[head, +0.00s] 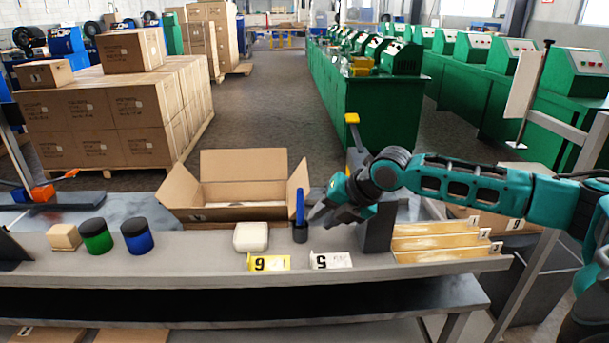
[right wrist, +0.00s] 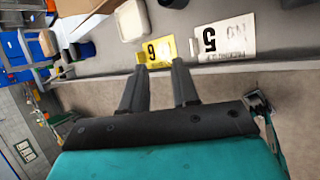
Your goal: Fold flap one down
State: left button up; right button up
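An open cardboard box (head: 243,163) stands behind the grey shelf in the head view. Its back flap stands up, its left flap (head: 178,187) leans outward and its right flap (head: 298,182) stands up. I cannot tell which one is flap one. My right gripper (head: 318,215) is just right of the box, near its right flap, and seems apart from it. In the right wrist view its two fingers (right wrist: 160,72) are spread with nothing between them. Part of the box (right wrist: 88,10) shows at the top there. My left gripper is not in view.
On the shelf (head: 200,268) stand a green jar (head: 96,236), a blue jar (head: 137,236), a white container (head: 251,237) and a dark cup (head: 300,234) holding a blue item, close to my gripper. A yellow card (head: 269,263) and a white card (head: 331,261) are at the front edge.

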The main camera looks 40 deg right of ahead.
aim_at(299, 178)
jog(key=i+l, duration=0.75)
jog(key=l, duration=0.1)
